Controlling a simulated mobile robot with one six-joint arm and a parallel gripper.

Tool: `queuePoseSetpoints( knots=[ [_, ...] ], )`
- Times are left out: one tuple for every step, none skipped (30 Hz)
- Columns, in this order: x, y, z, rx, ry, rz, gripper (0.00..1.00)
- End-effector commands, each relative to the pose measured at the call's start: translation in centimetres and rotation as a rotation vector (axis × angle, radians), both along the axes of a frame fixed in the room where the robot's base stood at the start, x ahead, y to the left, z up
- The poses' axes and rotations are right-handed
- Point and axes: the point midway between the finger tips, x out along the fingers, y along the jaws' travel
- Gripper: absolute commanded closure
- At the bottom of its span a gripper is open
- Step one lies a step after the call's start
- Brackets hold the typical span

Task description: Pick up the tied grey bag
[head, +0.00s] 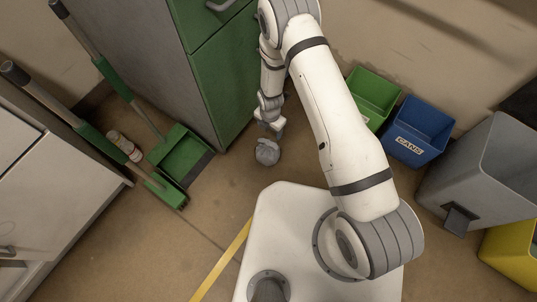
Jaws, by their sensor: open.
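The gripper is open. The fingers are small here, and I cannot tell whether they touch the bag or stand around its tied top.
A green cabinet (222,75) stands close behind and left of the gripper. A green dustpan (181,152) and a bottle (124,145) are at left. Green (372,97) and blue (417,132) bins, a grey bin (481,175) and a yellow bin (514,254) are at right.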

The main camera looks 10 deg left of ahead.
Motion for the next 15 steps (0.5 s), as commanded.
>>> queuePoseSetpoints(
  knots=[
    [-0.5,0.1,-1.7,-0.003,0.004,0.035,0.33],
    [-0.7,0.2,-2.2,-0.004,0.005,0.051,0.33],
    [-0.9,0.2,-2.8,-0.003,0.005,0.067,0.33],
    [-1.0,0.3,-3.1,-0.004,0.004,0.075,0.33],
    [-1.0,0.3,-3.5,-0.004,0.004,0.08,0.33],
    [-1.1,0.3,-4.0,-0.003,0.005,0.085,0.33],
    [-1.1,0.3,-4.4,-0.003,0.005,0.086,0.33],
    [-1.1,0.3,-4.7,-0.003,0.005,0.086,0.33],
    [-1.1,0.3,-5.1,-0.004,0.006,0.085,0.33],
    [-1.1,0.3,-5.4,-0.004,0.006,0.085,0.33],
    [-1.1,0.3,-5.7,-0.004,0.006,0.084,0.33],
    [-1.1,0.2,-6.0,-0.004,0.006,0.084,0.33],
    [-1.0,0.3,-6.2,-0.004,0.006,0.084,0.33],
    [-1.0,0.3,-6.4,-0.004,0.006,0.083,0.33],
    [-1.0,0.3,-6.9,-0.004,0.006,0.083,0.33]
  ],
)
